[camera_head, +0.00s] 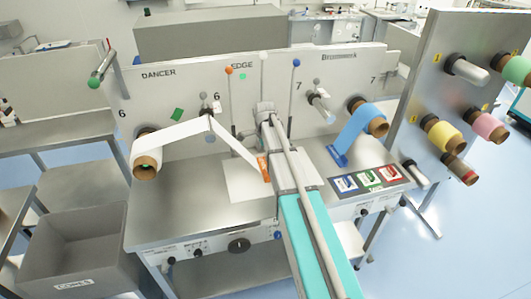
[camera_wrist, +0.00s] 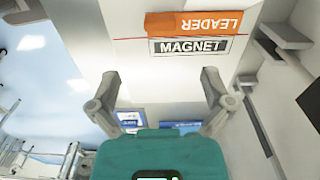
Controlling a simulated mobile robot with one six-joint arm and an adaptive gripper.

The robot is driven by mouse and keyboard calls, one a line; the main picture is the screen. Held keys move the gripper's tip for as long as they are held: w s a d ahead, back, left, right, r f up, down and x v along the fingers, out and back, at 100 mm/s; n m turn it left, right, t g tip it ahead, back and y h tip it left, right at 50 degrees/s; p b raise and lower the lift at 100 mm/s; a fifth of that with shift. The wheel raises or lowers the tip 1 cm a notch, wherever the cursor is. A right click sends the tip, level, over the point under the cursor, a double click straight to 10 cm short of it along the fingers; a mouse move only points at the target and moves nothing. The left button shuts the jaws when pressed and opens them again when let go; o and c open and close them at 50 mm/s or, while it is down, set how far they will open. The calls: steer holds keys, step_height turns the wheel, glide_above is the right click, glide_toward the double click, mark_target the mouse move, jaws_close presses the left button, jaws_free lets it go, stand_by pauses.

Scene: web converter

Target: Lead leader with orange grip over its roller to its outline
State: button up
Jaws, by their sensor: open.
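The leader's orange grip (camera_head: 264,168) lies on the white plate, beside my arm. In the wrist view the orange grip (camera_wrist: 193,24), printed LEADER upside down, sits right at the edge of a black outline marked MAGNET (camera_wrist: 190,47). In the head view my arm hides the gripper.
A blue web (camera_head: 352,130) hangs from the right roll to the table. Blue, green and red labelled cards (camera_head: 370,180) lie at the table's right. A grey bin (camera_head: 75,245) stands at lower left. A side panel (camera_head: 425,100) with several coloured rolls stands at right.

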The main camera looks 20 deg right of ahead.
steer(key=a+r+p, duration=0.3)
steer(key=r+p, duration=0.5)
steer(key=a+r+p, duration=0.4)
steer(key=r+p, duration=0.4)
steer(key=r, duration=0.1)
steer(key=shift+w+a+p, duration=0.15)
steer(key=shift+a+p, duration=0.05)
steer(key=shift+p, duration=0.1)
stand_by(0.3)
stand_by(0.6)
steer(key=s+f+n+b, duration=0.9)
steer(key=s, duration=0.3)
steer(key=s+f+n+b, duration=0.9)
steer(key=s+f+b, duration=0.1)
steer(key=s, duration=0.2)
steer(key=shift+s+a+f+b, duration=0.15)
steer(key=shift+s+a+b, duration=0.15)
steer(key=shift+a, duration=0.05)
steer(key=shift+d, duration=0.15)
